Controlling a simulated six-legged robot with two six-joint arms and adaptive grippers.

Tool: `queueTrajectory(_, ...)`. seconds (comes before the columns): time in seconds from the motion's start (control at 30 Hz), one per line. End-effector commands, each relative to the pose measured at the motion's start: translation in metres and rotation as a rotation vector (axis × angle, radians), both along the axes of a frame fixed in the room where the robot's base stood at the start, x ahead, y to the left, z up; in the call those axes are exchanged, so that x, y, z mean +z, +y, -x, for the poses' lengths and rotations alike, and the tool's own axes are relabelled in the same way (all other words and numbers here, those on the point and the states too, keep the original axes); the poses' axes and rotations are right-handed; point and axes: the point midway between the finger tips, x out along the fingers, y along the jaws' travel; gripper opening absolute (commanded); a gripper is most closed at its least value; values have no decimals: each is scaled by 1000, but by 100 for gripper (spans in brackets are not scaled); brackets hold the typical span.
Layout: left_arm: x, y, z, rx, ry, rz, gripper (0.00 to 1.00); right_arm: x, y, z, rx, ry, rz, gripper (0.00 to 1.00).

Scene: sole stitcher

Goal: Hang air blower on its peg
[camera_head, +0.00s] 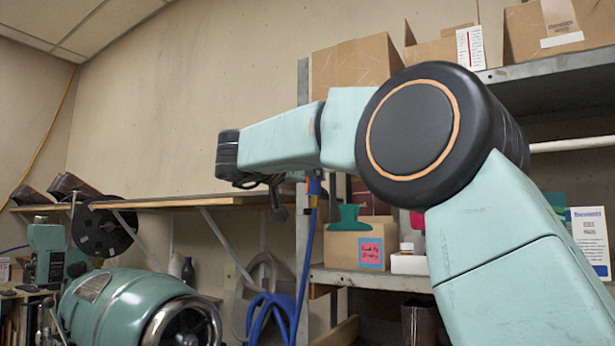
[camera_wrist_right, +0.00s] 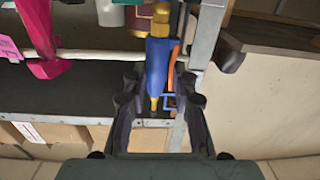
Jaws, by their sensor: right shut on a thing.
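The air blower (camera_head: 313,187), blue with an orange part, is beside the upright grey post (camera_head: 302,225) in the head view. In the right wrist view the blower (camera_wrist_right: 158,62) has a blue body, a yellow-brass end and an orange strip, and lies between my fingers. My right gripper (camera_head: 276,200) is shut on it; its fingers (camera_wrist_right: 158,88) stand either side of the body. A blue hose (camera_head: 307,245) runs down from the blower. I cannot make out the peg, or whether the blower touches it. My left gripper is not in view.
A wooden wall shelf (camera_head: 160,203) lies behind my right gripper. A metal rack holds cardboard boxes (camera_head: 355,62), a small box with a green item (camera_head: 348,218) and bottles. A green round machine (camera_head: 130,305) stands at lower left. The wall above the wooden shelf is clear.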

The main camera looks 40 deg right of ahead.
Motion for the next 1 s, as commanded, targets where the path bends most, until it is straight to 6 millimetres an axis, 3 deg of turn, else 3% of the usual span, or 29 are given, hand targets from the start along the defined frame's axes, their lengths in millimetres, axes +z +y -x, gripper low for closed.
queueTrajectory(1.0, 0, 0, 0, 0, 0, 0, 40, 1, -13, -4, 0, -1, 3, 0)
